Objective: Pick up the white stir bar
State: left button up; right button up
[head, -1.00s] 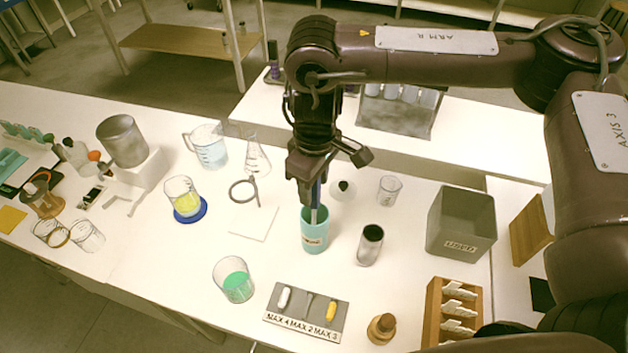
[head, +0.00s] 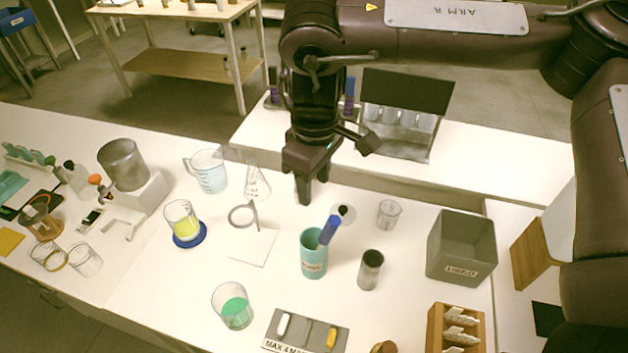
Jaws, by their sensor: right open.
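The white stir bar (head: 284,325) lies in the left slot of a grey holder (head: 297,339) at the bottom of the head view. The holder's middle slot looks empty or holds a grey piece; a yellow bar (head: 331,337) lies in the right slot. My right gripper (head: 305,196) is open and empty, above and behind the teal cup (head: 313,262), well away from the stir bar. A blue-handled tool (head: 329,230) leans in the cup. My left gripper is not in view.
A beaker of green liquid (head: 234,310) stands left of the holder. A dark-topped cylinder (head: 370,270), a grey bin (head: 461,246) and a wooden rack (head: 447,335) stand to the right. A beaker of yellow liquid (head: 181,221) sits on a blue disc. A white square (head: 254,247) lies flat.

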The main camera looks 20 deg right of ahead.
aim_at(285, 319)
jog(key=k, duration=1.5)
